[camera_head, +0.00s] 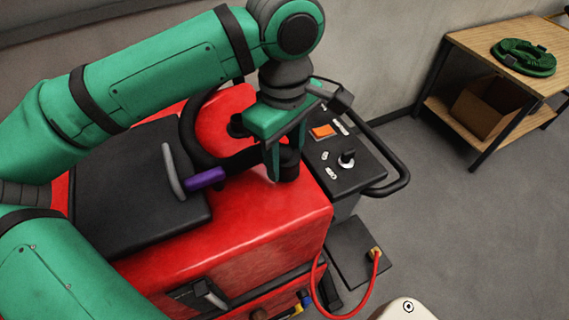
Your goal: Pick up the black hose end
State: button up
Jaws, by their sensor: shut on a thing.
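My gripper (279,160) points down over the red scrubber machine (225,235), in front of its control panel. Its fingers are shut on a dark, stubby cylindrical piece, the black hose end (289,168). The fingers hide part of this piece. I cannot tell whether its lower end touches the red cover. A curved black hose (188,138) arcs over the red body to the left of my gripper, and a dark length reaches toward the fingers.
A black panel (349,162) with an orange switch and a black handlebar (400,180) are close on the right. A purple grip (205,179) lies left of my gripper by a black pad (120,195). A red hose (320,290) runs low. A wooden table (515,82) holds a green coil (524,57).

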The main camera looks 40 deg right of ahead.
jog(key=a+r, duration=1.2)
jog(key=a, duration=0.2)
jog(key=shift+s+r, duration=0.35)
jog(key=shift+r, duration=0.05)
notch_tip(320, 180, up, 2)
jog(key=shift+r, duration=0.25)
jog(key=s+d, duration=0.2)
jog(key=d, duration=0.7)
jog(key=shift+s+d, duration=0.15)
jog(key=shift+d, duration=0.2)
